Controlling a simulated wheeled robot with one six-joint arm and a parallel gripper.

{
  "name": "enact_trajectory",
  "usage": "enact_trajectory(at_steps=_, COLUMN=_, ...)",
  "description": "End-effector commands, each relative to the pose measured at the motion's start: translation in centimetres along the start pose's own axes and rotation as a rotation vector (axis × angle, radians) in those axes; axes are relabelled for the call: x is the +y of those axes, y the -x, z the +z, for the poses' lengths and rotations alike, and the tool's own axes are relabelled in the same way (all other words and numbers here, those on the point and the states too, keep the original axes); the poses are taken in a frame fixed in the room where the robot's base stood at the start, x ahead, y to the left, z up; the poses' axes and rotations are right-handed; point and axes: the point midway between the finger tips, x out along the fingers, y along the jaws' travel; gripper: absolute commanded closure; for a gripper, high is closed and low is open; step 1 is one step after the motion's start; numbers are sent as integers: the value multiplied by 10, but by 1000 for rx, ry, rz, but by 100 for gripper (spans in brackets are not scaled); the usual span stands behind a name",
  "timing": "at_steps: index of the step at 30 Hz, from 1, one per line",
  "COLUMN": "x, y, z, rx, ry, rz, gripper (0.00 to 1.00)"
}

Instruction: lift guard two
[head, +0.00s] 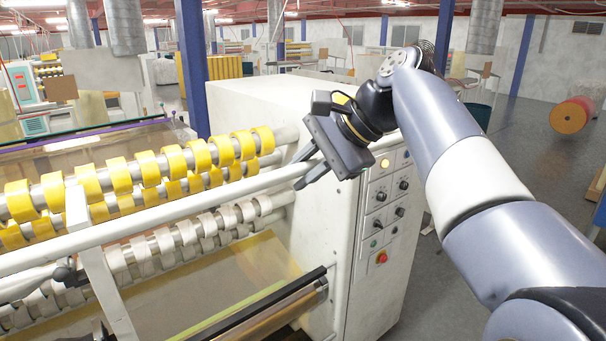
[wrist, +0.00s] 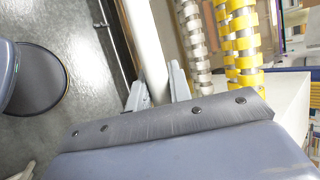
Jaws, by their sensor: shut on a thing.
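The guard is a long white bar (head: 180,206) running across the front of the rewinding machine, below the yellow tape rolls. My gripper (head: 303,171) is at the bar's right end, close to the machine's white side cabinet. Its fingers are shut on the bar. In the wrist view my gripper (wrist: 158,88) has one finger on each side of the white bar (wrist: 147,42). The exact contact is partly hidden by the gripper body.
Yellow tape rolls (head: 120,172) sit on shafts behind the bar, with pale rolls (head: 190,232) below. The white cabinet (head: 255,110) carries a control panel (head: 390,200) with knobs and a red button (head: 381,257). Open floor (head: 510,150) lies to the right.

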Motion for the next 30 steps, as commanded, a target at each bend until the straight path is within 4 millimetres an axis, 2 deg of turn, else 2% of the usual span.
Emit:
enact_trajectory(at_steps=8, x=0, y=1, z=1, rx=-1, ry=3, rz=-2, gripper=100)
enact_trajectory(at_steps=9, x=0, y=1, z=1, rx=-1, ry=3, rz=-2, gripper=79)
enact_trajectory(at_steps=16, x=0, y=1, z=1, rx=-1, ry=2, rz=-2, gripper=60)
enact_trajectory(at_steps=25, x=0, y=3, z=0, rx=0, ry=1, rz=-3, gripper=59)
enact_trajectory(at_steps=30, x=0, y=24, z=-1, rx=2, ry=1, rz=-5, gripper=59)
